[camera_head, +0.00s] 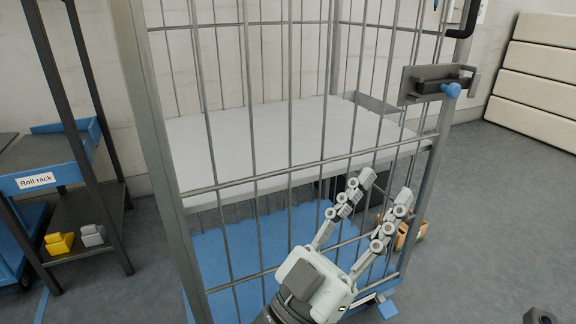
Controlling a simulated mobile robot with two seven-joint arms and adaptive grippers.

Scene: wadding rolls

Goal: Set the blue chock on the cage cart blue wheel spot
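The cage cart (159,130) stands in front of me, with grey bars, a pale shelf and a blue base. A small blue piece (388,309) shows on the floor by the cart's lower right corner, close to a wheel. I cannot tell whether it is the blue chock or the blue wheel spot. My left gripper (384,190) is in front of the cart's bars, its two fingers spread apart with nothing between them. It is above and well clear of the blue piece.
A roll rack (37,181) stands at the left, with a yellow chock (59,244) and a grey chock (92,235) on its lower shelf. A brown block (412,233) lies behind the cart's right side. White stacked padding (540,75) is at the back right. Floor on the right is mostly clear.

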